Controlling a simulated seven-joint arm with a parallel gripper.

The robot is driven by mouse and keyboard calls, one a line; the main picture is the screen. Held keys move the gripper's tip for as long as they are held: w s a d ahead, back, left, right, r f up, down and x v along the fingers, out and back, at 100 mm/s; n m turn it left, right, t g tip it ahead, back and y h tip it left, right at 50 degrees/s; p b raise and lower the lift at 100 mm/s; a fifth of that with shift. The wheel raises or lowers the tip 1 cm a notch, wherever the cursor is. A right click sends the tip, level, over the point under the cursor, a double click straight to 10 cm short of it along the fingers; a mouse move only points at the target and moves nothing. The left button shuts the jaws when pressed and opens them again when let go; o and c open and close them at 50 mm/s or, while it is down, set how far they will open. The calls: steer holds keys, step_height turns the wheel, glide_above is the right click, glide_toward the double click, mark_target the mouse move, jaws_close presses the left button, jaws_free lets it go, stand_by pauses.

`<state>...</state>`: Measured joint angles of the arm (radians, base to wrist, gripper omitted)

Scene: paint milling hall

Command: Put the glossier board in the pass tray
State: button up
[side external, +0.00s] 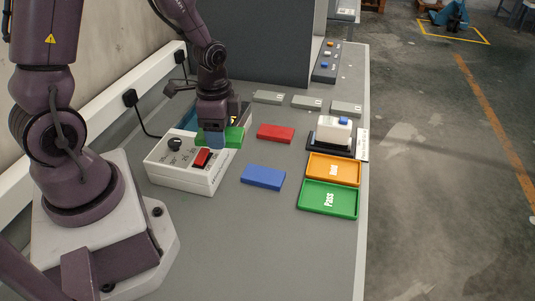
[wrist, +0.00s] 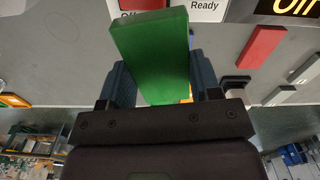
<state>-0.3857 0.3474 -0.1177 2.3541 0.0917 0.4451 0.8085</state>
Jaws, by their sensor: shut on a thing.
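My gripper (side external: 215,139) is shut on a green board (side external: 235,136), over the back right part of the white control box. In the wrist view the green board (wrist: 152,48) sits between the two fingers and sticks out past them. I cannot tell whether it touches anything below. A red board (side external: 275,133) and a blue board (side external: 262,176) lie flat on the bench to the right; the red board also shows in the wrist view (wrist: 262,45). The green pass tray (side external: 312,208), labelled "Pass", is empty at the bench's right edge. Which board is glossier is not clear.
The control box (side external: 180,172) has a red switch and a dark knob. An orange tray (side external: 318,173) sits behind the pass tray, and a white device (side external: 333,131) on a black base stands behind that. Several grey blocks (side external: 306,102) line the back. Bare bench lies between the boards and trays.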

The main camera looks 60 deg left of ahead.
steer(key=shift+w+f+m, duration=0.1)
steer(key=shift+m, duration=0.9)
glide_toward(267, 154)
steer(key=s+d, duration=0.1)
steer(key=s, duration=0.3)
steer(key=w+f, duration=0.3)
steer(key=shift+a, duration=0.35)
steer(key=shift+w+f, duration=0.2)
steer(key=shift+f, duration=0.1)
steer(key=shift+w+a+f, duration=0.1)
steer(key=shift+w+f, duration=0.05)
steer(key=shift+f, duration=0.45)
steer(key=shift+w+a+f, duration=0.1)
steer(key=shift+w+f, duration=0.05)
steer(key=shift+f, duration=0.95)
